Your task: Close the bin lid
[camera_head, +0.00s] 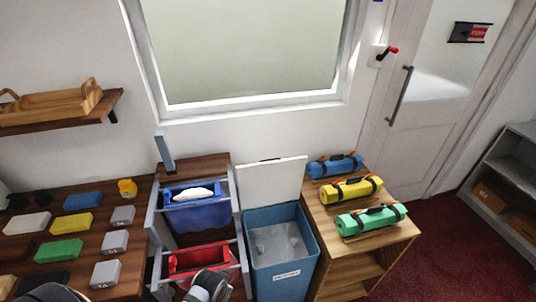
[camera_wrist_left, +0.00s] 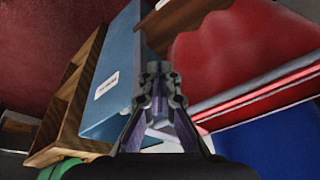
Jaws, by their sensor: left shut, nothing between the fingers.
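The blue bin (camera_head: 284,272) stands on the floor in the head view, with a white label on its front. Its white lid (camera_head: 271,184) is open, raised at the back and leaning near the wall. Pale shapes show inside the bin. My left gripper (camera_head: 207,287) is at the bottom of the head view, left of the bin and in front of the red bag; its tips are hard to make out there. In the left wrist view the left gripper (camera_wrist_left: 154,70) is shut and empty, with the blue bin (camera_wrist_left: 112,75) beside it. My right gripper is out of view.
A rack with a blue bag (camera_head: 200,214) and a red bag (camera_head: 200,259) stands left of the bin. A wooden shelf unit (camera_head: 390,243) with blue, yellow and green rolls stands close on its right. A table (camera_head: 85,212) with colored blocks is farther left.

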